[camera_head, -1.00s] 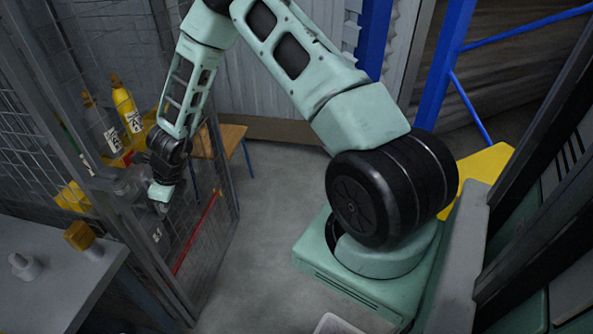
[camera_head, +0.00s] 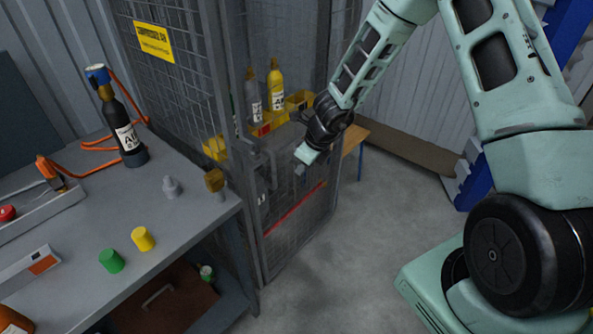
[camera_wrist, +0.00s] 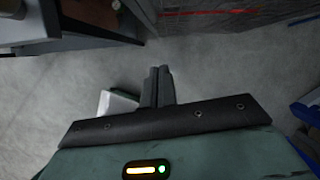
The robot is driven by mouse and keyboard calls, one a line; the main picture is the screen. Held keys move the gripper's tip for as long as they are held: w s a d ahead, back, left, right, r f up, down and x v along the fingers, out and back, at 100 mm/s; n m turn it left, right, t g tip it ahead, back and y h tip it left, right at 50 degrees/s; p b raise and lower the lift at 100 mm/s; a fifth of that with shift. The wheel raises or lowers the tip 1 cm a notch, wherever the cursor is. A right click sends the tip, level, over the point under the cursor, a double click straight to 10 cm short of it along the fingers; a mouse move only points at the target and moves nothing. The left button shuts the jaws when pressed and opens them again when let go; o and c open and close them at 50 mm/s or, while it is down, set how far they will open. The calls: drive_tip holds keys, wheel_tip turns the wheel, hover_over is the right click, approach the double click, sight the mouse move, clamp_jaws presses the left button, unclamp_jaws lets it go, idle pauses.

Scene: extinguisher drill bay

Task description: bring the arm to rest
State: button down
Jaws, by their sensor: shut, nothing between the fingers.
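My gripper (camera_wrist: 158,78) shows in the wrist view with its two dark fingers together and nothing between them. It points down over bare grey floor (camera_wrist: 215,75). In the head view my gripper (camera_head: 300,171) hangs in front of the mesh cage, to the right of the workbench. My arm is raised and bent, with the hand low and clear of the bench top. I cannot tell from this view how far the fingers are from the cage mesh.
The workbench (camera_head: 190,225) at left carries a black bottle (camera_head: 127,135), a green cap (camera_head: 111,261) and a yellow cap (camera_head: 143,238). The mesh cage (camera_head: 290,215) holds a yellow cylinder (camera_head: 276,90) and a grey cylinder (camera_head: 253,102). A wooden stool (camera_head: 354,138) stands behind. Floor at centre is open.

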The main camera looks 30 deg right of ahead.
drive_tip(key=s+a+r+n+g+y, duration=0.1)
drive_tip(key=s+a+r+n, duration=0.55)
drive_tip(key=a+n, duration=0.25)
drive_tip(key=s+a+r+n+g+y, duration=0.1)
drive_tip(key=s+a+r+n+y, duration=0.1)
drive_tip(key=s+a+r+n, duration=0.5)
drive_tip(key=s+r+n+h, duration=0.2)
drive_tip(key=s+r+n, duration=0.1)
drive_tip(key=s+n, duration=0.6)
drive_tip(key=s+r+n+g+h, duration=0.1)
drive_tip(key=s+r+n, duration=0.3)
drive_tip(key=s+n, duration=0.5)
drive_tip(key=n+h, duration=0.1)
drive_tip(key=n, duration=0.2)
drive_tip(key=shift+s+a+r+g+h, duration=0.15)
drive_tip(key=shift+a+r+g+h, duration=0.1)
drive_tip(key=shift+a+g+h, duration=0.05)
